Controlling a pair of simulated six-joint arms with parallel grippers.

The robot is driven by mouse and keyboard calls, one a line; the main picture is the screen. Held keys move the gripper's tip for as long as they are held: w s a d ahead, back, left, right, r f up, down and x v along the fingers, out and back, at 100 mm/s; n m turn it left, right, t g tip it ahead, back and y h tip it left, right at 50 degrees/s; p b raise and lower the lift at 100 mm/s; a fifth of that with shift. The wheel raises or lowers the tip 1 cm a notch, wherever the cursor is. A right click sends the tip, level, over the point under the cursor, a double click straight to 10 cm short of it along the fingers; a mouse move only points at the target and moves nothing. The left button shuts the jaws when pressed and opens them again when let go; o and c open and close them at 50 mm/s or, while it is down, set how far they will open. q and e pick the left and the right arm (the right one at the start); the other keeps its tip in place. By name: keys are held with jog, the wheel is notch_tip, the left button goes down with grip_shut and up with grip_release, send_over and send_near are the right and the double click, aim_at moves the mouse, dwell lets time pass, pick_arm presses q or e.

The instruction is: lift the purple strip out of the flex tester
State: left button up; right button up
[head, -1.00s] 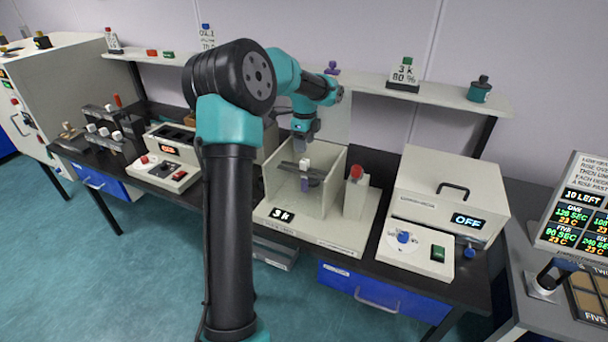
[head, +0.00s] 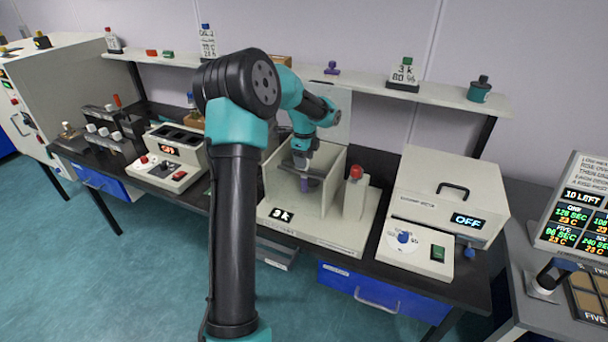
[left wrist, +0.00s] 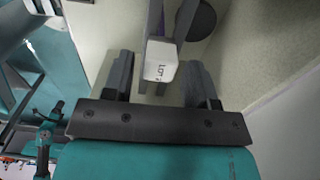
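My left gripper (head: 301,164) is down in the tester, over the strip. Its fingers (left wrist: 159,75) are open on either side of the white top, with a gap at each side. My right gripper is not in view.
The tester's walls (head: 277,188) stand close around the gripper. A red-capped post (head: 355,190) is on the tester's right. A beige lidded machine reading "OFF" (head: 450,190) is further right. A shelf (head: 370,88) runs behind, and a block heater (head: 168,160) is to the left.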

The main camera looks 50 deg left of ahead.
pick_arm(q)
jog(key=c, duration=0.8)
notch_tip(320, 180, up, 12)
dwell(1.2)
jog(key=shift+f, duration=0.1)
